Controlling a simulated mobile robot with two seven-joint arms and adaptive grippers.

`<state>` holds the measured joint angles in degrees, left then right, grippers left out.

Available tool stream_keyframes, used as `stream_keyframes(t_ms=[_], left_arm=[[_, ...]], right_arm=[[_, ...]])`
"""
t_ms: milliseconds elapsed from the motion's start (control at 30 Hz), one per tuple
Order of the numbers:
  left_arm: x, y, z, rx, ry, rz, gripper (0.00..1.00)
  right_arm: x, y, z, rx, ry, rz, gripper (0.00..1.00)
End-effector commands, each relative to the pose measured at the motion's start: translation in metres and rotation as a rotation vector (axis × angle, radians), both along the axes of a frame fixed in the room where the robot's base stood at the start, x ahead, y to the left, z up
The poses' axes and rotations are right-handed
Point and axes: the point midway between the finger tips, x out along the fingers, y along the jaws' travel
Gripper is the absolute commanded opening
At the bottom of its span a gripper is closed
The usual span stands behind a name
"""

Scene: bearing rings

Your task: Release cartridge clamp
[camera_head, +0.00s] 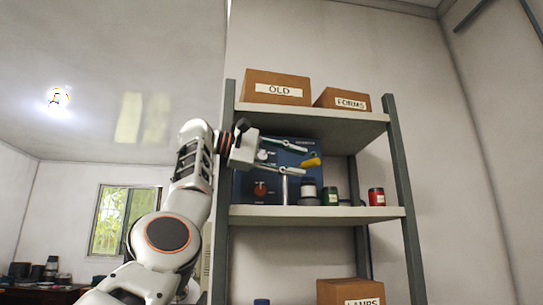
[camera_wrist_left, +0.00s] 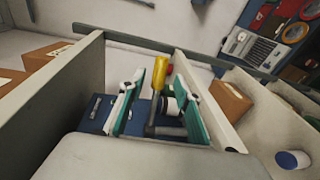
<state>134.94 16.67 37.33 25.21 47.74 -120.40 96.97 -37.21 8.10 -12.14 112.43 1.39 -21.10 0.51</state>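A blue panel unit (camera_head: 250,185) stands on the middle shelf, with a red round knob (camera_head: 260,189) and a white knob on its front. A yellow lever handle (camera_head: 311,162) sticks out at its right side; it also shows in the wrist view (camera_wrist_left: 161,63). My left gripper (camera_head: 303,160) is in front of the panel, its two fingers spread apart. In the wrist view the yellow handle lies between the lines of the teal-padded fingers (camera_wrist_left: 161,78), with visible gaps on both sides. A grey metal cylinder (camera_head: 284,188) stands below the fingers. My right gripper is not in view.
A dark jar with white label (camera_head: 308,190), a green jar (camera_head: 330,196) and a red jar (camera_head: 376,197) stand on the same shelf. Boxes marked OLD (camera_head: 277,88) and FORMS (camera_head: 342,99) sit above. Shelf posts (camera_head: 226,165) and the upper board bound the space.

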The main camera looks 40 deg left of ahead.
Motion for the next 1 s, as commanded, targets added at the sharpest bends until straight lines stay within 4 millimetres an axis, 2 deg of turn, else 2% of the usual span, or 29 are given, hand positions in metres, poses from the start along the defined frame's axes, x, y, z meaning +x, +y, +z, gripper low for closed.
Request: stream_keyframes(t_ms=[33, 200, 400, 600, 833, 867, 967, 1000], left_arm=[[-0.011, 0.007, 0.004, -0.004, -0.006, 0.0, 0.33], [-0.04, 0.027, 0.009, -0.003, -0.005, 0.001, 0.33], [-0.064, 0.042, 0.013, -0.001, -0.004, 0.0, 0.33], [-0.072, 0.048, 0.014, -0.001, -0.002, -0.001, 0.33], [-0.073, 0.048, 0.013, -0.001, -0.002, 0.0, 0.33], [-0.073, 0.048, 0.013, -0.001, -0.002, 0.0, 0.28], [-0.073, 0.049, 0.013, -0.001, -0.002, 0.0, 0.02], [-0.073, 0.049, 0.013, -0.001, -0.002, 0.0, 0.0]], right_arm=[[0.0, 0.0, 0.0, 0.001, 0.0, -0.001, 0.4], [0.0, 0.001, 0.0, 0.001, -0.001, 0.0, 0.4], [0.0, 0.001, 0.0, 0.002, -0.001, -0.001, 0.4], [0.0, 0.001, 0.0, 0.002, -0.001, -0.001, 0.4], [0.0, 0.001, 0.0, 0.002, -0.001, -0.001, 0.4], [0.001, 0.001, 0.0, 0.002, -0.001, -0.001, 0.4], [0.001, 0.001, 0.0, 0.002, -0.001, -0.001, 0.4], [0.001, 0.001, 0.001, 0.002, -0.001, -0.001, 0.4]])
